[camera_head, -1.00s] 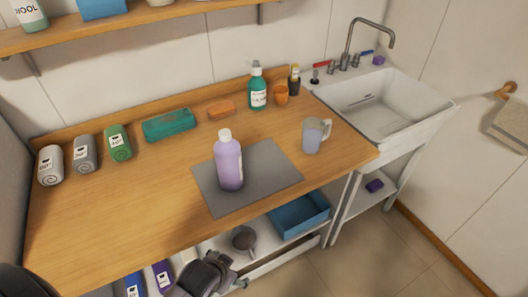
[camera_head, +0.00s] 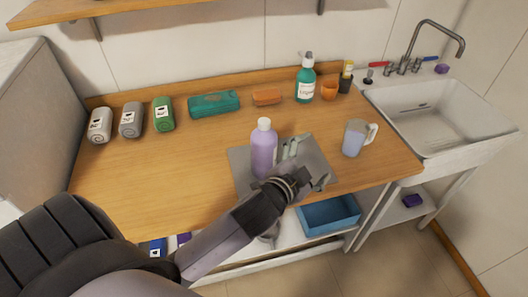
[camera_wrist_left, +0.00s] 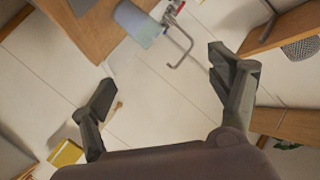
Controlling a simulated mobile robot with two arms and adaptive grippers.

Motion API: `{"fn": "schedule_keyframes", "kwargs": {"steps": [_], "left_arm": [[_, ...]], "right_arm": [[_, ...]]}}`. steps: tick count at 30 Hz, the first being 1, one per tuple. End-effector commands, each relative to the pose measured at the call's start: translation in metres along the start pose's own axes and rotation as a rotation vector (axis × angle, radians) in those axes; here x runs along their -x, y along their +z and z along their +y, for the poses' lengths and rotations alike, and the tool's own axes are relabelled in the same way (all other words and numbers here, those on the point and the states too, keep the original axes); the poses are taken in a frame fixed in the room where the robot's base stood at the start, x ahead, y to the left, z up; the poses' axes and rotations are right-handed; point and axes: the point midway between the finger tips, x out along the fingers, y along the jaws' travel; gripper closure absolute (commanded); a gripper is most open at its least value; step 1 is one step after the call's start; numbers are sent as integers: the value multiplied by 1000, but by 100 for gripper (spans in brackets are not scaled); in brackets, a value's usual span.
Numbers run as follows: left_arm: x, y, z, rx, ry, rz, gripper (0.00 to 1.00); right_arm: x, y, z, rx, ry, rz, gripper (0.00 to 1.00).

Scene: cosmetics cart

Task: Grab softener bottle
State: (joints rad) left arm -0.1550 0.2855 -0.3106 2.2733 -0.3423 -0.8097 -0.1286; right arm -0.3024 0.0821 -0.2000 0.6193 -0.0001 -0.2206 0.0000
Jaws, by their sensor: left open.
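The softener bottle, a lavender bottle with a white cap (camera_head: 263,152), stands upright on a grey mat (camera_head: 318,160) on the wooden counter. My left gripper (camera_head: 304,166) is open just right of the bottle in the head view, over the mat. I cannot tell whether it touches the bottle. In the left wrist view the two fingers (camera_wrist_left: 160,88) are spread wide with nothing between them, and the bottle does not show there. My right gripper is not in view.
A mug (camera_head: 355,138) stands right of the mat. A green pump bottle (camera_head: 305,80), orange cup (camera_head: 329,91) and several rolled towels (camera_head: 131,120) line the back. The sink (camera_head: 430,112) is at right, a blue bin (camera_head: 328,214) below. The counter left of the bottle is clear.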

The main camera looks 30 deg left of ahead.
Motion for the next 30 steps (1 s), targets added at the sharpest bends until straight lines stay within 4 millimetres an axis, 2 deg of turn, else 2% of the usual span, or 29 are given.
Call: {"fn": "schedule_keyframes", "kwargs": {"steps": [1,4,6,9,12,14,17,20,22,25,28,29,30], "left_arm": [[-9,-32,-14,-74,-46,110,18],[-15,-104,-34,-260,-147,367,18],[-10,-155,-40,-415,-218,559,18],[9,-216,-36,-647,-304,826,18],[32,-258,-18,-899,-369,1078,18],[45,-272,-3,-1058,-395,1222,18],[61,-277,24,-1337,-407,1446,18],[66,-259,44,-1627,-372,1645,18],[62,-237,51,-1835,-311,1763,18],[48,-194,43,-2130,-160,1897,18],[31,-146,12,-2402,78,1981,18],[26,-132,-1,2409,-163,-1942,18],[21,-113,-22,2366,-272,-1848,18]], "right_arm": [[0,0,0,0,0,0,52],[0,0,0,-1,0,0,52],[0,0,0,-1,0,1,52],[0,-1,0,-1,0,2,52],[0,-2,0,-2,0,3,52],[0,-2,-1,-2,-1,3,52],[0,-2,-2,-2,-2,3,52],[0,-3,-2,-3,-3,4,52],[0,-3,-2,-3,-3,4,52],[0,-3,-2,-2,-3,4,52],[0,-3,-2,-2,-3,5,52],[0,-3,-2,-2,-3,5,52],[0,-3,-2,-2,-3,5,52]]}}
